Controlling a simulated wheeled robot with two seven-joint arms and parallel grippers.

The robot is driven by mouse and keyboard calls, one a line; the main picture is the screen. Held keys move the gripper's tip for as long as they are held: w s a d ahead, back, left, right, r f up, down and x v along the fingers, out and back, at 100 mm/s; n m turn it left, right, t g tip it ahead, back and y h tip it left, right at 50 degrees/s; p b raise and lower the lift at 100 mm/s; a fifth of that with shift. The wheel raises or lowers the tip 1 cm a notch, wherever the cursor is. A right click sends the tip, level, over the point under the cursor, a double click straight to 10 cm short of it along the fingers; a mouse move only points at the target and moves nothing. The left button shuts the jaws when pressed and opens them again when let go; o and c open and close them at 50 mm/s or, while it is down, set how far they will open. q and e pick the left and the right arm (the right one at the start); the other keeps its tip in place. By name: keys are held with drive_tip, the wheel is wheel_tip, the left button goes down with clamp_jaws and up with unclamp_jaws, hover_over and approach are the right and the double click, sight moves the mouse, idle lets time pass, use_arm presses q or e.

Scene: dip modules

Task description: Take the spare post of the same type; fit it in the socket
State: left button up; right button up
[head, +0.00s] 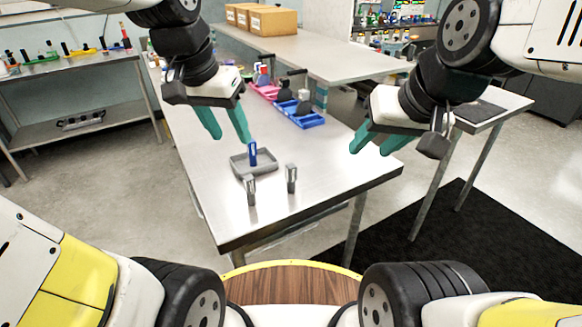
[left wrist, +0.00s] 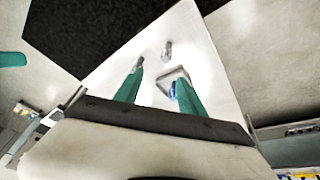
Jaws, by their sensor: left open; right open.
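A blue post (head: 253,153) stands upright in a shallow grey tray (head: 238,171) on the table. Two grey metallic upright pieces, a left one (head: 250,190) and a right one (head: 291,178), stand on the table in front of the tray; I cannot tell whether they are posts or sockets. My left gripper (head: 233,139) is open and empty, above and behind the tray, one fingertip close to the blue post in the picture. In the left wrist view, a finger partly hides the blue post (left wrist: 173,90). My right gripper (head: 367,150) is open and empty over the table's right edge.
A blue rack (head: 303,117) and a pink rack (head: 266,91) with parts stand farther back on the table (head: 328,176). Cardboard boxes (head: 272,21) sit on a back bench. The table's front right is clear.

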use_arm(q)
drive_tip(key=w+d+f+m+g+y, duration=0.2)
drive_tip(key=w+d+f+m+g, duration=0.25)
drive_tip(key=w+d, duration=0.3)
drive_tip(key=m+y, duration=0.4)
approach(287, 176)
drive_tip(key=shift+w+a+f+g, duration=0.1)
drive_tip(key=shift+w+f+g, duration=0.15)
drive_tip(key=shift+f, duration=0.2)
drive_tip(key=shift+w+a+f+g, duration=0.1)
drive_tip(key=shift+w+f+g, duration=0.15)
drive_tip(key=shift+f, duration=0.25)
drive_tip(key=x, duration=0.7)
drive_tip(key=shift+s+a, duration=0.1)
drive_tip(key=shift+s, duration=0.2)
drive_tip(key=shift+a+f, duration=0.15)
drive_tip(key=shift+f, duration=0.3)
clamp_jaws()
